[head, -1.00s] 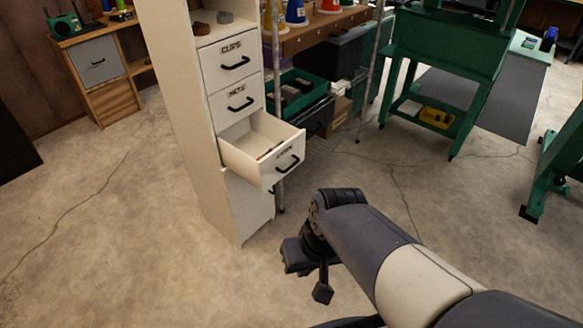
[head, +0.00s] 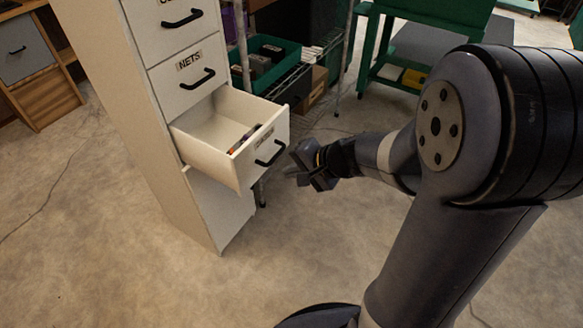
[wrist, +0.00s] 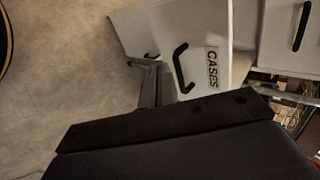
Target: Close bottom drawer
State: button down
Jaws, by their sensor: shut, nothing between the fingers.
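The bottom drawer (head: 247,172) is pulled well out of the white cabinet (head: 125,120). It has a white front, a label and a black bar handle (head: 270,153). The wrist view shows the same drawer front (wrist: 222,45) with the label "CASES", turned sideways, and its handle (wrist: 182,68). My gripper (head: 300,165) is shut and empty, just right of the drawer front at about handle height. In the wrist view the fingers (wrist: 158,82) point toward the drawer front near the handle. I cannot tell whether they touch it.
A small dark and orange item (head: 243,139) lies inside the drawer. The drawer labelled "NETS" (head: 192,78) above is shut. A wire shelf with a green bin (head: 264,62) stands right behind the drawer. The concrete floor in front is clear.

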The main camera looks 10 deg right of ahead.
aim_at(253, 171)
jog(key=shift+w+a+f+b, duration=0.15)
jog(key=shift+w+a+f, duration=0.8)
jog(key=shift+a, duration=0.3)
jog(key=shift+w+a+f+b, duration=0.1)
jog(key=shift+w+a+f, duration=0.65)
jog(key=shift+w+a, duration=0.4)
jog(key=shift+w+a+f+b, duration=0.15)
jog(key=shift+w+a+f, duration=0.7)
jog(key=shift+a, duration=0.55)
jog(key=w+a+p, duration=0.1)
jog(key=w+a, duration=0.3)
jog(key=a, duration=0.2)
jog(key=w+a+p, duration=0.2)
jog(key=w+a, duration=0.3)
jog(key=a, duration=0.1)
jog(key=w+a+p, duration=0.1)
jog(key=w+a, duration=0.4)
jog(key=a, duration=0.1)
jog(key=shift+p, duration=0.3)
jog(key=shift+r, duration=0.15)
jog(key=shift+a+r, duration=0.1)
